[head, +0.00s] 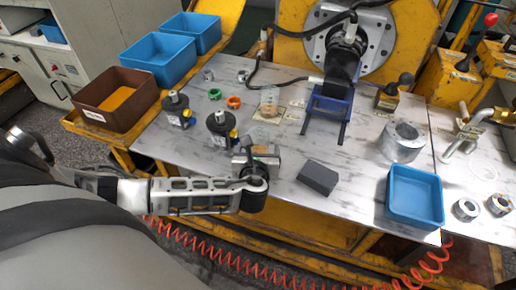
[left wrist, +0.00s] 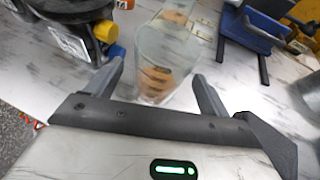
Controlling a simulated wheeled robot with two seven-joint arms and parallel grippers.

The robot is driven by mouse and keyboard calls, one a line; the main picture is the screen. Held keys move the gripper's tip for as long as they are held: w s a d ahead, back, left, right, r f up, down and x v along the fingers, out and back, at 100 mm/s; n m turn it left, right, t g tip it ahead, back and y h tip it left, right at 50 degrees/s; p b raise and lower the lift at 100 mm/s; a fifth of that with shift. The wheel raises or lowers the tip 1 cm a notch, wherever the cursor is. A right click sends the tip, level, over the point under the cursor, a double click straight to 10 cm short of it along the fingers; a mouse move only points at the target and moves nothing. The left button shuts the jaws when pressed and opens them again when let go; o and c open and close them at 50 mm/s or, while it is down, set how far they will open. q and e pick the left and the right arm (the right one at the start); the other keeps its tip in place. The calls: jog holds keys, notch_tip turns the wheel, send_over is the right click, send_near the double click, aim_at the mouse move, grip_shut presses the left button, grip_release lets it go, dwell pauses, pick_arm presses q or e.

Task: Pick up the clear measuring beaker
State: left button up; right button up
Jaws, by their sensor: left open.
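A clear measuring beaker (left wrist: 166,50) with orange-brown markings stands between the two fingers of my left gripper (left wrist: 160,85) in the left wrist view. The gripper is open, with a finger on each side of the beaker's near end; I cannot tell whether either finger touches it. In the head view my left gripper (head: 258,152) is low over the marble table, and the beaker (head: 261,134) is partly hidden by it. A second clear vessel (head: 269,98) stands farther back. My right gripper is not in view.
A blue stand (head: 326,112) is behind to the right, and a dark grey block (head: 318,177) lies to the right. A blue bin (head: 414,197) and metal cylinder (head: 402,140) are farther right.

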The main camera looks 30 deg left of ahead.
pick_arm(q)
jog(key=shift+x, duration=1.3)
jog(key=shift+s, duration=0.1)
jog(key=c, duration=1.1)
